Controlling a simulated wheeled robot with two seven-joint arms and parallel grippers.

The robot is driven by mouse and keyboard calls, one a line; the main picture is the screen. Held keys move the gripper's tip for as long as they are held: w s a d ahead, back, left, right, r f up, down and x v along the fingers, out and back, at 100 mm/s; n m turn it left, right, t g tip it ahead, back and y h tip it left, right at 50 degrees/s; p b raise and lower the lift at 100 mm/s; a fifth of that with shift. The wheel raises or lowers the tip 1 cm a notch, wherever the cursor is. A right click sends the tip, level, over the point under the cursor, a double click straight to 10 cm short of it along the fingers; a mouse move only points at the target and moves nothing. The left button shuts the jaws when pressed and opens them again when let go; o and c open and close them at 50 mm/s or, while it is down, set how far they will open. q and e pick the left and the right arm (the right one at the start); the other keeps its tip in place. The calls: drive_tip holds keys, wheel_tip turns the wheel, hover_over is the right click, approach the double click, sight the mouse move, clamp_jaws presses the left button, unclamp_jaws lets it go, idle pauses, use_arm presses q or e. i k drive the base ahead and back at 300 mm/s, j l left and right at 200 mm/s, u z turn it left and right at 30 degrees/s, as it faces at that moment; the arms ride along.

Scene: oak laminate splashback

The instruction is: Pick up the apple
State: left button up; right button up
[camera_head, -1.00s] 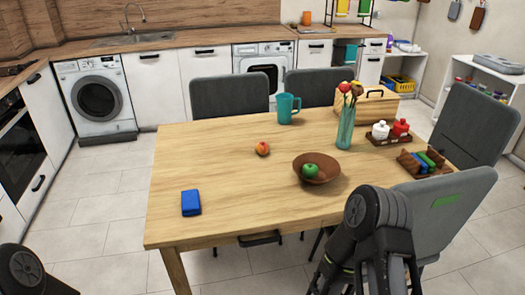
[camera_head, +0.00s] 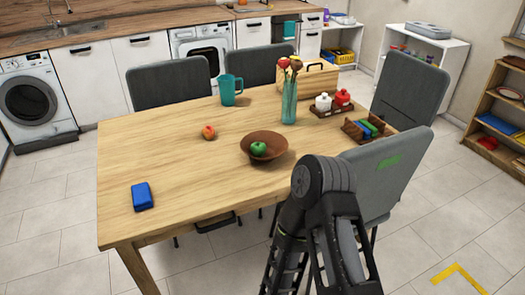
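A green apple (camera_head: 258,149) sits in a brown bowl (camera_head: 277,142) near the table's right front. A small red-orange round fruit (camera_head: 208,132) lies on the bare tabletop to the left of the bowl; it may be an apple or a peach. My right arm (camera_head: 325,210) rises from the bottom of the view in front of the table's near edge, apart from the fruit. Its lower end is dark and cut off by the frame, and no fingertips show clearly. My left gripper is out of view.
The wooden table (camera_head: 170,175) holds a blue block (camera_head: 142,196), teal mug (camera_head: 231,90), flower vase (camera_head: 289,100), condiment rack (camera_head: 332,107) and wooden box (camera_head: 315,77). Grey chairs (camera_head: 400,165) flank it. Floor at the left (camera_head: 45,230) is clear.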

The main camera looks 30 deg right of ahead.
sight(208, 132)
drive_tip(key=i+l, duration=0.1)
drive_tip(key=l, duration=0.7)
drive_tip(key=i+l, duration=0.15)
drive_tip(key=l, duration=0.2)
drive_tip(key=l+u, duration=0.15)
drive_tip(key=u, duration=1.05)
